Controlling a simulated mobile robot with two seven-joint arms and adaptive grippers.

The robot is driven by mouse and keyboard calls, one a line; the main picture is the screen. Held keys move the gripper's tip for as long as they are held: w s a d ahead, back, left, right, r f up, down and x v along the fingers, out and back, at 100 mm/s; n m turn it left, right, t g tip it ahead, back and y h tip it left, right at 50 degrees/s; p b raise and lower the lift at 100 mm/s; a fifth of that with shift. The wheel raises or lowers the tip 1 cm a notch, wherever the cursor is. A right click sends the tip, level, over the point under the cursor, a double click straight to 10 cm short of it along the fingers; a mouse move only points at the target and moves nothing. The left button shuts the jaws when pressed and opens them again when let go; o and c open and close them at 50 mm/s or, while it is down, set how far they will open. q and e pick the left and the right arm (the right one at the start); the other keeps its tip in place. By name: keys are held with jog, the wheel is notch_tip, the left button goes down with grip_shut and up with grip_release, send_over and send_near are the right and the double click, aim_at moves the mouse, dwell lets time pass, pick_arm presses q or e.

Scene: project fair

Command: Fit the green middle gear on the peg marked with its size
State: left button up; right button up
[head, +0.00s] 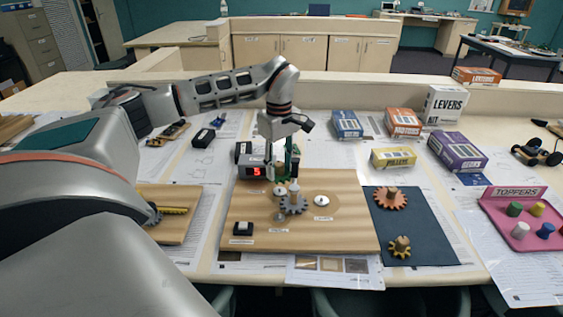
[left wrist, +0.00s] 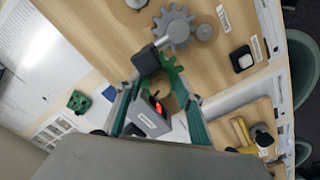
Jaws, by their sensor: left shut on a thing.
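My left gripper (head: 284,168) is shut on the green gear and hangs over the back of the wooden board (head: 345,235). The green gear shows in the left wrist view (left wrist: 172,69), between the teal fingers, with a tan knob partly visible; in the head view the fingers largely hide it. A grey gear (head: 293,205) sits on the board just in front, with a post at its middle. Small labels on the board are too small to read. I cannot tell whether the green gear touches a peg. My right gripper is not in view.
A box with a red "5" display (head: 251,172) stands close left of the gripper. Several kit boxes (head: 404,122) stand behind. A pink tray (head: 520,238) is at the right.

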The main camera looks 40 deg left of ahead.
aim_at(280, 188)
pick_arm(q)
jog(key=shift+f, duration=2.95)
jog(key=o, duration=0.7)
jog(key=shift+o, duration=0.2)
jog(key=shift+r, duration=5.55)
